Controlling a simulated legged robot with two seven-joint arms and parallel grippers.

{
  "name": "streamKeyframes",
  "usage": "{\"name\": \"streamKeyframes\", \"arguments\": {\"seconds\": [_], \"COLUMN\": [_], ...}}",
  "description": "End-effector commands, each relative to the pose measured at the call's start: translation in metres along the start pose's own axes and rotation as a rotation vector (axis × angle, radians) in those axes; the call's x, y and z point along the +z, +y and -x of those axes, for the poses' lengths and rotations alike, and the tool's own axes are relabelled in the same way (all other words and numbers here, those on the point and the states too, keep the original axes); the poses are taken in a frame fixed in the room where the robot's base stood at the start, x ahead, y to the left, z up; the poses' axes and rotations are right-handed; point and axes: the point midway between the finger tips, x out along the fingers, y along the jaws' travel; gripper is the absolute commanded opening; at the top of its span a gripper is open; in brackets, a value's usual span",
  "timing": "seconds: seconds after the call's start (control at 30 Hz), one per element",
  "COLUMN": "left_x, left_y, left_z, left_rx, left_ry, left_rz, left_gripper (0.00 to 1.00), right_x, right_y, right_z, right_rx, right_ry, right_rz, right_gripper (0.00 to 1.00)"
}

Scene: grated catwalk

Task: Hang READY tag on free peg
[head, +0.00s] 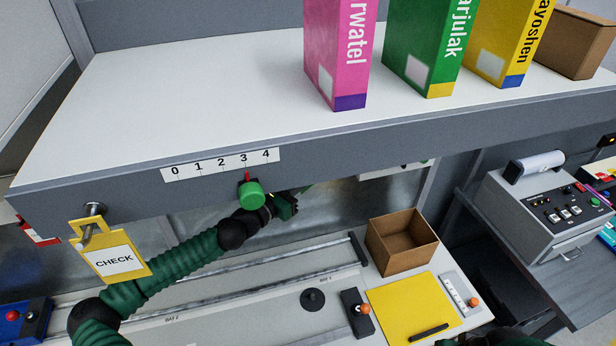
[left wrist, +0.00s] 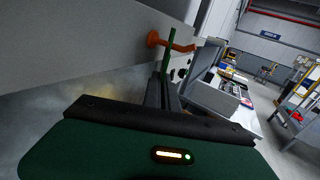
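A yellow CHECK tag (head: 113,261) hangs on a steel peg (head: 92,222) at the left of the shelf's front edge. My left gripper (head: 268,211) is below the scale, right of the CHECK tag. In the left wrist view its dark fingers (left wrist: 162,92) are closed on a thin green plate seen edge-on (left wrist: 168,52), apparently the READY tag; its lettering does not show. The plate's upper end is beside an orange peg (left wrist: 172,44) with an upturned tip; I cannot tell whether it is over it. My right gripper is not in view.
Upright boxes (head: 337,52) stand on the shelf (head: 200,90). Below are an open carton (head: 402,243), a yellow mat (head: 405,305) and a control console (head: 545,205).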

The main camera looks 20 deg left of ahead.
Motion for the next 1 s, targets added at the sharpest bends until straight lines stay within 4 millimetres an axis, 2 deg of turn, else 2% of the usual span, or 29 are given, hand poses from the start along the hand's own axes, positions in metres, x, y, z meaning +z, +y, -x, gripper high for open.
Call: {"name": "streamKeyframes", "arguments": {"seconds": [0.27, 1.0], "left_x": [0.0, 0.0], "left_y": [0.001, -0.014], "left_z": [0.0, 0.009], "left_rx": [0.0, 0.0], "left_ry": [0.0, 0.0], "left_rz": [0.0, 0.0], "left_gripper": [0.0, 0.0], "right_x": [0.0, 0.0], "right_y": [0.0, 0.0], "right_z": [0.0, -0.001], "right_rx": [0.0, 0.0], "right_ry": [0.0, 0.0], "right_rz": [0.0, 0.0], "right_gripper": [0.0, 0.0]}}
